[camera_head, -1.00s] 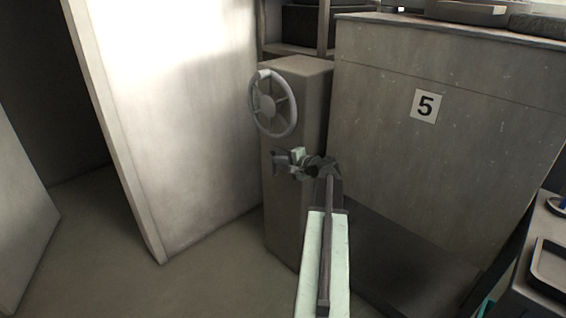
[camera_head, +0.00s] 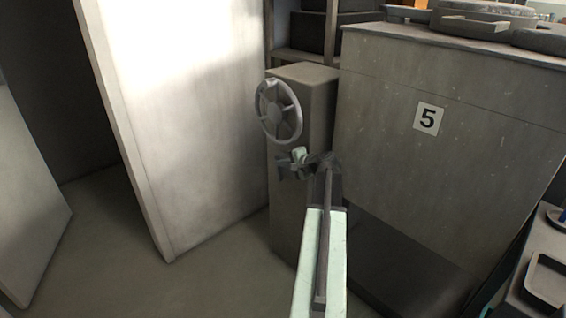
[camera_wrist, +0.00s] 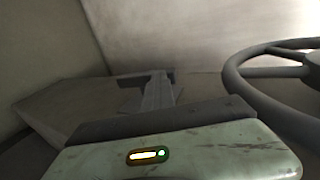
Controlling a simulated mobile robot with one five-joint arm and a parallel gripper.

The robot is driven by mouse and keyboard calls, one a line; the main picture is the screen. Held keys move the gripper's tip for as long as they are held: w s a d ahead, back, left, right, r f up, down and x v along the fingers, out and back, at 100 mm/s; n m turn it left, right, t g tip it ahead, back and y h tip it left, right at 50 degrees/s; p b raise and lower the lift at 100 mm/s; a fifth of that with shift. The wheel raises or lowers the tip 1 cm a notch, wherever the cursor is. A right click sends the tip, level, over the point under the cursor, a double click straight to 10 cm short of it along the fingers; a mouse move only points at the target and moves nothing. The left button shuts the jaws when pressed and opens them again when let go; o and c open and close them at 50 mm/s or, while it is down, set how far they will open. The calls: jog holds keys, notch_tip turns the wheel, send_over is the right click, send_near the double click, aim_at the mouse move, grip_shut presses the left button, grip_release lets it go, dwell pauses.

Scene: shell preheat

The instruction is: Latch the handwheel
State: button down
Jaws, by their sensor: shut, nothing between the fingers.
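The handwheel (camera_head: 278,110) is a grey spoked wheel on the face of a grey pedestal (camera_head: 302,205) in the head view. In the wrist view its rim (camera_wrist: 238,88) shows large at the right, with part of the hub at the edge. My gripper (camera_head: 284,168) is just below the wheel in the head view, in front of the pedestal. In the wrist view my gripper (camera_wrist: 160,88) points ahead, left of the rim and apart from it in the picture. It is shut and empty. No latch can be made out.
A tall pale panel (camera_head: 175,110) stands left of the pedestal. A large grey cabinet (camera_head: 440,175) marked 5 stands to the right. A side surface with a dark tray (camera_head: 548,280) is at the lower right. Bare floor (camera_head: 140,265) lies at the lower left.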

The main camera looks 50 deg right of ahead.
jog(key=shift+w+d+r+p, duration=0.15)
jog(key=shift+w+r+p, duration=0.2)
jog(key=shift+w, duration=0.3)
jog(key=shift+w+r, duration=0.1)
jog(key=shift+w, duration=0.1)
dwell(0.3)
jog(key=shift+s+r, duration=0.15)
jog(key=shift+s, duration=0.05)
jog(key=w+r+p+v, duration=0.1)
jog(key=r+p+v, duration=0.1)
jog(key=p+v, duration=0.6)
jog(key=v, duration=0.5)
jog(key=shift+r, duration=0.3)
jog(key=shift+d, duration=0.1)
